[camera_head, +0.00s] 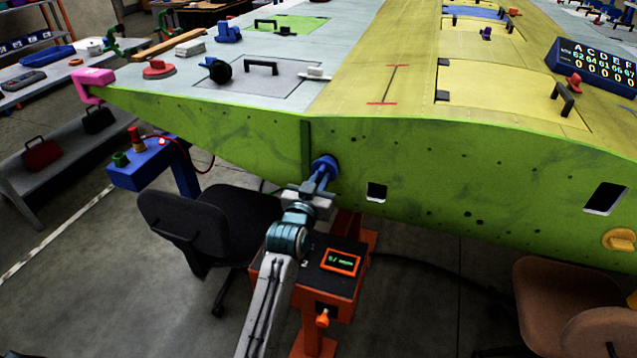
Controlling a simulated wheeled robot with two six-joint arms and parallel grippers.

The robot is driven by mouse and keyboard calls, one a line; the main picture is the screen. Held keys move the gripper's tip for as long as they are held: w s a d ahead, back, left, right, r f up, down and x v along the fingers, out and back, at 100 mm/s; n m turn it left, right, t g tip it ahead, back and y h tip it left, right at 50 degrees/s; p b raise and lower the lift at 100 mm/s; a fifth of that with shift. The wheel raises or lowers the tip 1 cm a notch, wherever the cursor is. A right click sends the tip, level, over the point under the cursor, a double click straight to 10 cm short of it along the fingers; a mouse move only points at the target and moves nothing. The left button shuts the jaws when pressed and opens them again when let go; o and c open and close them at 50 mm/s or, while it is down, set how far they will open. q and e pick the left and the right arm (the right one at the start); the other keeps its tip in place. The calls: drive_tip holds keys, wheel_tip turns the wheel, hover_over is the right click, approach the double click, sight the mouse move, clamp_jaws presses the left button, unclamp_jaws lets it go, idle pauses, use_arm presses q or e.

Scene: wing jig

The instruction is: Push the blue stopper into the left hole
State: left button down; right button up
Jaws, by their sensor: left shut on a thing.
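The blue stopper (325,165) is at the green front face of the wing (240,138), just right of a dark green vertical strip. My left gripper (317,187) is shut on it from below and in front. The stopper's wide head is against or very close to the face; the hole behind it is hidden, so I cannot tell how deep it sits. To its right the face has a square opening (376,192) and a larger opening (605,198). My right gripper is not in view.
An orange stand with a small display (341,262) is below the wing beside my left arm. A black chair (215,222) is to the left and a brown chair (560,300) to the right. A blue post with a small box (140,168) stands further left.

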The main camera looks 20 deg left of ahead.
use_arm(q)
drive_tip(key=shift+w, duration=1.4)
drive_tip(key=shift+w, duration=0.15)
drive_tip(key=c, duration=1.4)
unclamp_jaws()
drive_tip(key=shift+o, duration=0.2)
